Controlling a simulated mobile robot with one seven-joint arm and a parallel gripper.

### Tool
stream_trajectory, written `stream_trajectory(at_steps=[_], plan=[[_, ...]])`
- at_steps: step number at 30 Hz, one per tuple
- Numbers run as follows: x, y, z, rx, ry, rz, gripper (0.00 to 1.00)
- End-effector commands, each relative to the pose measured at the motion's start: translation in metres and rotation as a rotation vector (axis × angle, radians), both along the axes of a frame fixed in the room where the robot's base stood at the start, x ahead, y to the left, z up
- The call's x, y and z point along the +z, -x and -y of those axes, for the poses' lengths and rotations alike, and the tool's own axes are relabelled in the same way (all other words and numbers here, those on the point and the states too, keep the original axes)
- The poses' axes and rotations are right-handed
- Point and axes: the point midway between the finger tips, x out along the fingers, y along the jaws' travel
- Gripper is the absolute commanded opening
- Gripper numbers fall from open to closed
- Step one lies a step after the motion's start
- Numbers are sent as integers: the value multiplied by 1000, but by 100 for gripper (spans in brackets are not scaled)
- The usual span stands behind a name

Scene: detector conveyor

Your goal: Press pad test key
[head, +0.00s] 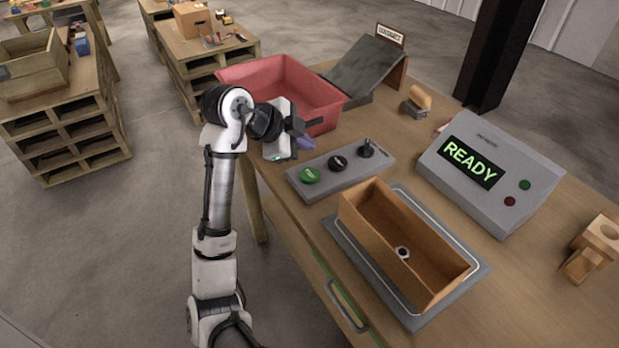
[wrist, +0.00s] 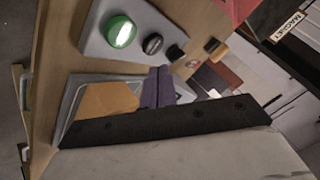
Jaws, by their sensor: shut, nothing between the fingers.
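A grey key panel (head: 340,173) lies on the table with a green button (head: 310,175), a black button (head: 338,163) and a black upright knob (head: 366,148). The wrist view also shows the green button (wrist: 121,32), the black button (wrist: 153,44) and the black knob (wrist: 175,53). I cannot read which one is the pad test key. My gripper (head: 305,144) is above the panel's far left side, by the red bin. Its purple fingertips (wrist: 158,87) are together and hold nothing. In the wrist view they overlap the panel's lower edge without visibly touching a key.
An open wooden box (head: 360,222) with a small round object (head: 403,253) inside stands on a grey pad (head: 475,266). A detector console (head: 490,175) displays READY. A red bin (head: 280,72), a dark ramp (head: 368,68) and a yellow-topped block (head: 420,97) stand farther back.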

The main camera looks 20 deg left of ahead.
Motion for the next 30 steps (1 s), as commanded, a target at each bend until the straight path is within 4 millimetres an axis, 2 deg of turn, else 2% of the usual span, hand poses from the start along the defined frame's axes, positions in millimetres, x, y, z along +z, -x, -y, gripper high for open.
stream_trajectory(at_steps=[1,3,10,30], plan=[[-14,0,-1,1,1,0,0],[-24,0,0,1,1,0,0],[-51,0,0,-1,1,0,0],[-54,0,0,0,0,0,0]])
